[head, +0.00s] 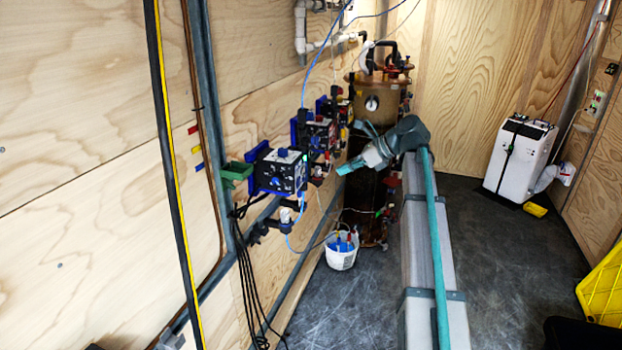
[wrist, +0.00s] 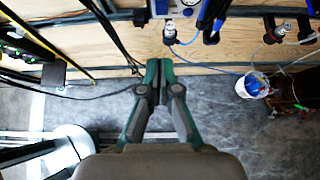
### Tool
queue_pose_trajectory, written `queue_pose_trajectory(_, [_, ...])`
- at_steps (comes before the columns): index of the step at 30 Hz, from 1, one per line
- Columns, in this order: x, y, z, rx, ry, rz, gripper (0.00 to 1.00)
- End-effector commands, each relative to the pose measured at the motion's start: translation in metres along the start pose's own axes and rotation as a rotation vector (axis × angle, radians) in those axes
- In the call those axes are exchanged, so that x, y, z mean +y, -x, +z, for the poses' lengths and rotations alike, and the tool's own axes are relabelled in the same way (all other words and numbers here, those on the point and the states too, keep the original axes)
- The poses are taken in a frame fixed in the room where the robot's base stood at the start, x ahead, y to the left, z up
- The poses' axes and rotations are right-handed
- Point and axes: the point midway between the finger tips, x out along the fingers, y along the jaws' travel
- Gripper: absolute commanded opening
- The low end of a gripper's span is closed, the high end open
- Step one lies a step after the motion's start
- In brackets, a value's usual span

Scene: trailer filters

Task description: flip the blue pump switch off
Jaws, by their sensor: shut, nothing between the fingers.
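Several dark pump boxes with blue brackets are mounted in a row on the left plywood wall. The nearest pump box (head: 281,172) has a blue knob and a small green light on its front. A switch on it is too small to make out, and I cannot tell its position. My gripper (head: 341,171) is to the right of this box, apart from it, with its tip toward the wall. In the wrist view my gripper (wrist: 160,70) has its fingers together and empty. Part of a pump front (wrist: 176,9) is cut off by the top edge there.
A white bucket (head: 341,258) with blue and red items stands on the floor below the pumps. Black cables (head: 247,280) and blue tubing hang by the wall. A green bracket (head: 236,172) is left of the nearest pump.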

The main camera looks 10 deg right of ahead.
Motion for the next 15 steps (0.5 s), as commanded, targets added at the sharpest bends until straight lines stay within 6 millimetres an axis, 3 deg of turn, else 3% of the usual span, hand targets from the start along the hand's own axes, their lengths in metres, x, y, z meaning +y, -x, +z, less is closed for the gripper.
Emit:
queue_pose_trajectory(8, [0.001, -0.021, 0.0, 0.001, 0.001, 0.002, 0.0])
queue_pose_trajectory(15, [0.001, -0.065, 0.001, 0.001, 0.002, 0.003, 0.0])
